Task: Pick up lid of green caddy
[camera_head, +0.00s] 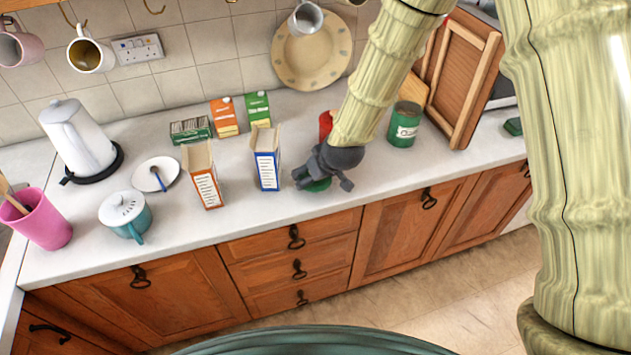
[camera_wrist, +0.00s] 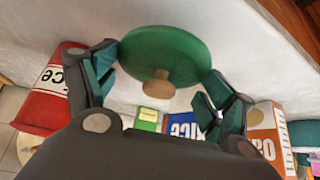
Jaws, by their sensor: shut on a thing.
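The green lid (camera_wrist: 165,52), a round disc with a wooden knob, is between the fingers of my gripper (camera_wrist: 158,75) in the wrist view. My gripper is shut on the lid. In the head view my gripper (camera_head: 320,178) is low over the counter near its front edge, and a strip of green lid (camera_head: 317,186) shows under it. I cannot tell whether the lid touches the counter. The green caddy (camera_head: 403,130) stands upright to the right and further back, with a pale label and a dark top that looks open.
A red caddy (camera_head: 325,122) is close behind my gripper, partly hidden by my arm. A blue-and-white box (camera_head: 266,170) and an orange-and-white box (camera_head: 206,188) stand to the left. The counter's front edge is close.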

